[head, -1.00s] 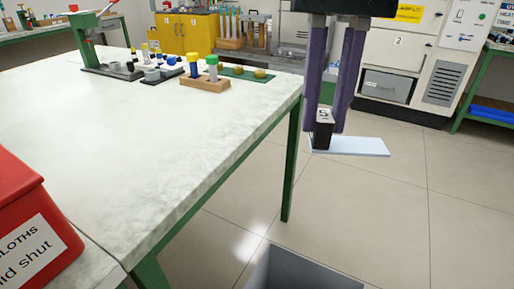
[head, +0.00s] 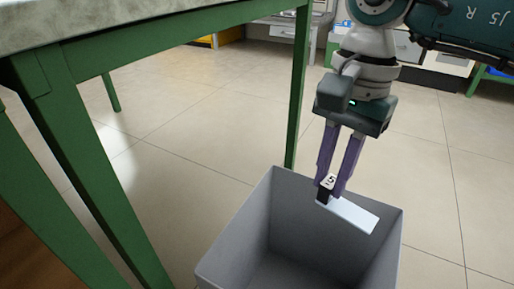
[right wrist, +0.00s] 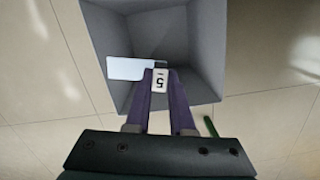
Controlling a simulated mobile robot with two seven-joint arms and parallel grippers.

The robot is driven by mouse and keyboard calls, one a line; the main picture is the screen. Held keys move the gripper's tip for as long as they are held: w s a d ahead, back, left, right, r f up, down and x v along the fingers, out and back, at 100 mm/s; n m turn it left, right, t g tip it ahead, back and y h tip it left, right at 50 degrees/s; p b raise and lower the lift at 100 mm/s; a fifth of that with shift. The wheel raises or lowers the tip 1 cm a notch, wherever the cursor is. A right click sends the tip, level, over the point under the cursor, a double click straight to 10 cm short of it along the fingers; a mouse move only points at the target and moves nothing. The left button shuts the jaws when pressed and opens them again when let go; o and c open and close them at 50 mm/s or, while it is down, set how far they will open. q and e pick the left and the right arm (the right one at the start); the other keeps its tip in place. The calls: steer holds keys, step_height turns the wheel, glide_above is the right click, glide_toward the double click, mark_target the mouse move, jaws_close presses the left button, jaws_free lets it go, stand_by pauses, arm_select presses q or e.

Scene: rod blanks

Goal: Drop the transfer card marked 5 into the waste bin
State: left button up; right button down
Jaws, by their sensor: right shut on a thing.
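The transfer card (head: 352,214) is a flat pale card with a small black block at one end, whose white label reads 5. My right gripper (head: 333,184) is shut on the block end of the card. It holds the card over the open grey waste bin (head: 235,228). In the right wrist view the card (right wrist: 128,69) sticks out to the left of the purple fingers, inside the outline of the bin (right wrist: 210,40). The right gripper (right wrist: 160,80) also shows there. My left gripper is in neither view.
A table with a pale top (head: 80,18) and green legs (head: 90,185) stands to the left of the bin. One green leg (head: 299,90) is just behind the bin. The tiled floor (head: 430,190) to the right of the bin is clear.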

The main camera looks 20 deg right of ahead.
mark_target(325, 206)
step_height(325, 206, down, 2)
steer(key=shift+d+f+b, duration=0.1)
steer(key=shift+b, duration=0.4)
step_height(325, 206, down, 5)
steer(key=b, duration=0.3)
steer(key=shift+b, duration=0.4)
steer(key=shift+r, duration=0.2)
steer(key=c, duration=0.7)
jaws_free()
steer(key=r+p, duration=0.1)
steer(key=r, duration=0.2)
steer(key=r+p, duration=0.2)
steer(key=r, duration=0.1)
steer(key=d+r+p, duration=0.1)
steer(key=r, duration=0.3)
steer(key=shift+w+p, duration=0.25)
steer(key=shift+p, duration=0.15)
